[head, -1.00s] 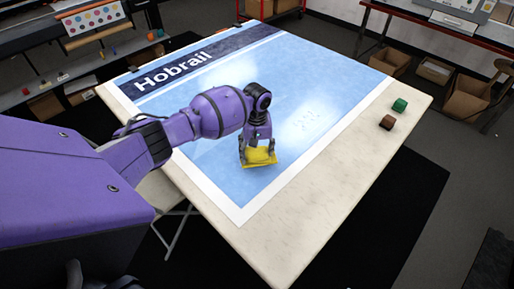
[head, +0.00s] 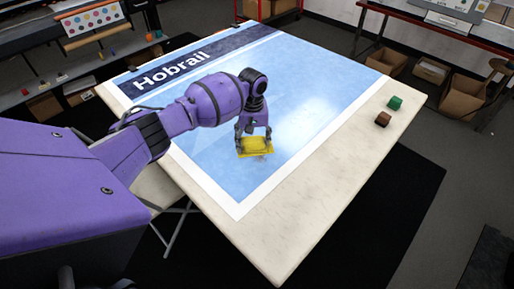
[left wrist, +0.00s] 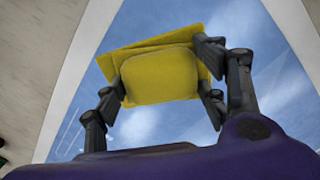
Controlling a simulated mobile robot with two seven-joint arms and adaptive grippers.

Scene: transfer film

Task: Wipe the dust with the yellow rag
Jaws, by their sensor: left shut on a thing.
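The yellow rag (head: 255,149) is in my left gripper (head: 254,139), whose fingers are shut on it, over the blue film sheet (head: 214,151). In the left wrist view the rag (left wrist: 160,75) looks like a folded flat pad between the fingers, with film around it. I cannot tell whether its underside touches the film. A pale, bright patch (head: 297,118) lies on the film to the right of the rag; I cannot tell dust from glare there. My right gripper is not in view.
The pale table (head: 330,187) has a bare strip along its right side. A green block (head: 395,103) and a brown block (head: 383,119) stand there, clear of the film.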

